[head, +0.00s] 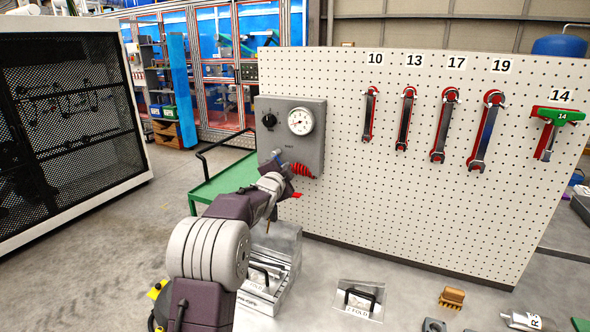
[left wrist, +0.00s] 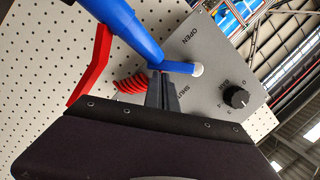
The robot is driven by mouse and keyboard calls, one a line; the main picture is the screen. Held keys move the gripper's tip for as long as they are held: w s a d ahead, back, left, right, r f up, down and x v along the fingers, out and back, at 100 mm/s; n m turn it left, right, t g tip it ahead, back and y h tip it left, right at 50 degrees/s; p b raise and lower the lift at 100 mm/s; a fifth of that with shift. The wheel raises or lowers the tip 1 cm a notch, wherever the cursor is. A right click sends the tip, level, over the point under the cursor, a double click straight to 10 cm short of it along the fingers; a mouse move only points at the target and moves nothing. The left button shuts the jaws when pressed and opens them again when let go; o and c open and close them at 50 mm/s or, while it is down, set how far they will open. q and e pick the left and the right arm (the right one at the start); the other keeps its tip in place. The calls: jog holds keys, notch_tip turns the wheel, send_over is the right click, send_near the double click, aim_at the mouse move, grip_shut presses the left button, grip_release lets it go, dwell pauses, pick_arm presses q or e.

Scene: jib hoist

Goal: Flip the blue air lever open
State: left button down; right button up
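The blue air lever (left wrist: 182,68) is on the grey panel (head: 312,140). In the left wrist view it has a white round end, and a thick blue bar (left wrist: 128,28) runs from beside it to the upper left. The word OPEN is printed above the lever and SHUT below it. My left gripper (left wrist: 158,74) has its dark fingers close together, with the tips at the lever. Whether they touch or pinch it is hard to tell. My right gripper is out of view.
The panel carries a dial gauge (head: 301,121) and a black knob (head: 269,121). A red coiled hose (left wrist: 132,84) and a red bar (left wrist: 92,66) are near the fingers. A white pegboard (head: 400,190) holds wrenches. A green cart (head: 222,181) stands left of it.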

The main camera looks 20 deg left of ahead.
pick_arm(q)
jog(key=shift+a+f+m+t+y+b, duration=0.2)
jog(key=shift+a+f+m+b, duration=0.25)
jog(key=shift+m+b, duration=1)
jog(key=shift+a+f+m+t+y+b, duration=0.2)
jog(key=shift+a+f+m+b, duration=0.35)
jog(key=shift+b, duration=1.7)
jog(key=shift+a+f+m+t+y+b, duration=0.1)
jog(key=shift+a+f+m+t+b, duration=0.25)
jog(key=shift+m+b, duration=1.15)
jog(key=shift+r+n+b, duration=0.1)
jog(key=shift+n+b, duration=0.2)
jog(key=shift+b, duration=0.05)
